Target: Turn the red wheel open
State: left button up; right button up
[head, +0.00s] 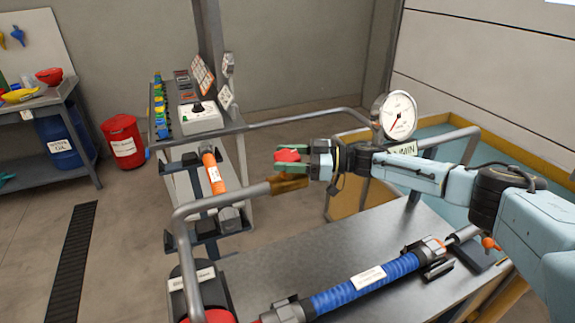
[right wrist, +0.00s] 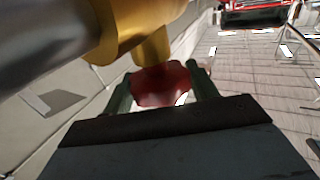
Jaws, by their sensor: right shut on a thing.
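The red wheel (head: 288,155) sits on a brass valve (head: 289,183) on the grey pipe (head: 240,200), above the metal bench. In the right wrist view the red wheel (right wrist: 160,86) is below the brass valve body (right wrist: 135,30), between two green fingers. My right gripper (head: 284,162) comes in from the right and is shut on the red wheel, one finger on each side. The fingers partly cover the wheel in the head view. My left gripper is not in view.
A round pressure gauge (head: 395,116) stands behind my right arm. A blue ribbed hose (head: 365,284) lies on the bench (head: 330,240). An orange-handled part (head: 212,170) is on a rack to the left. A red bin (head: 124,142) and blue drum (head: 66,140) stand farther left.

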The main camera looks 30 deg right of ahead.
aim_at(287, 155)
jog(key=shift+n+g+y+b, duration=0.6)
jog(key=shift+n+g+b, duration=0.4)
jog(key=shift+g, duration=0.3)
jog(key=o, duration=1)
jog(key=shift+a, duration=0.1)
notch_tip(287, 155, up, 10)
jog(key=shift+p, duration=0.6)
